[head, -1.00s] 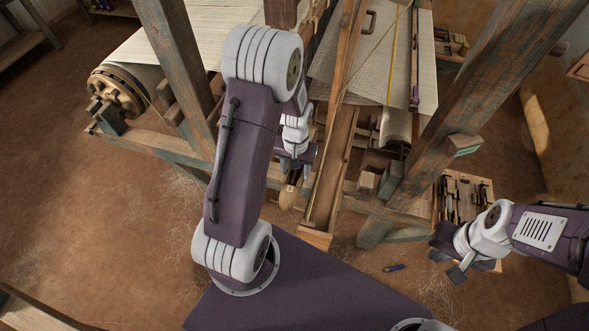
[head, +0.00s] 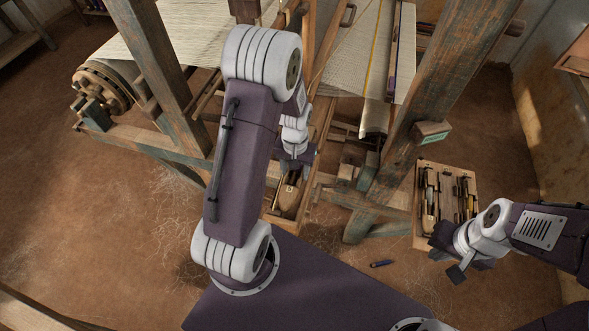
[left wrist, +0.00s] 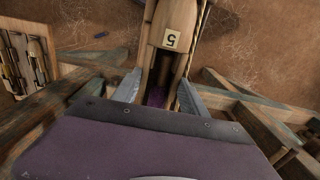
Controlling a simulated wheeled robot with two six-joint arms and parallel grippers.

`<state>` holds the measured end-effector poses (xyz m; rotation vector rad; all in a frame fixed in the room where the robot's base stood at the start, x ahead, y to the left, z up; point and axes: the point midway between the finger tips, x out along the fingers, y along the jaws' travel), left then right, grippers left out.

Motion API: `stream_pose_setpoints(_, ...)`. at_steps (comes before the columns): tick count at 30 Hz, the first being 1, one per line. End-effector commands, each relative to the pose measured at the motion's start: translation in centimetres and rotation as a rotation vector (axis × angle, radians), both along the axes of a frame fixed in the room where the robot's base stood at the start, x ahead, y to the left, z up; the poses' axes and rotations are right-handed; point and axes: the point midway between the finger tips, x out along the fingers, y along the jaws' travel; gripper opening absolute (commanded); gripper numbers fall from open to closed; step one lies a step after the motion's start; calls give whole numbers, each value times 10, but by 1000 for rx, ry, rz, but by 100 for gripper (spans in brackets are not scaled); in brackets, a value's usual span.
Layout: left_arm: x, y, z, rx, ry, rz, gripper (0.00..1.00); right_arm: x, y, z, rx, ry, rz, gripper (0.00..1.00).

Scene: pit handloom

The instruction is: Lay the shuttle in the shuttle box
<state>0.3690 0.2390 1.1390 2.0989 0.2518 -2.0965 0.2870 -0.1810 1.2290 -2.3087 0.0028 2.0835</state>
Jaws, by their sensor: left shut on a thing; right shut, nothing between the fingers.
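The shuttle (head: 289,196) is a pale wooden boat shape. In the left wrist view the shuttle (left wrist: 172,30) bears a tag with a 5 and has purple yarn in its hollow. My left gripper (head: 294,166) is shut on it; its fingers (left wrist: 160,92) lie on both sides of the shuttle. The shuttle box (head: 304,204) is the wooden trough at the near end of the loom's long beam. The shuttle appears over or within it, roughly lengthwise; I cannot tell whether it touches the bottom. My right gripper (head: 448,256) is shut and empty, far right of the box.
A loom post (head: 425,110) stands right of the box, and another post (head: 160,75) at the left. A wooden tray (head: 420,240) with shuttles and tools lies at the right, close to my right gripper. A small dark-blue object (head: 381,263) lies on the open floor.

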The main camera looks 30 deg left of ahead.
Motion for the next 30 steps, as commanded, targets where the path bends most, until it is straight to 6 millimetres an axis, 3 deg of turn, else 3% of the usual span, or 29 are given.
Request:
stream_pose_setpoints(6, 0, 0, -27, 0, -1, 0, 0, 0, 0, -25, 0, 0, 0, 0)
stream_pose_setpoints(18, 0, 0, -62, 0, -1, 0, 0, 0, 0, -52, 0, 0, 0, 0)
stream_pose_setpoints(29, 0, 0, -65, 0, -1, 0, 0, 0, 0, -53, 0, 0, 0, 0)
stream_pose_setpoints(30, 0, 0, -65, 0, -1, 0, 62, 0, 0, -53, 0, 0, 0, 0)
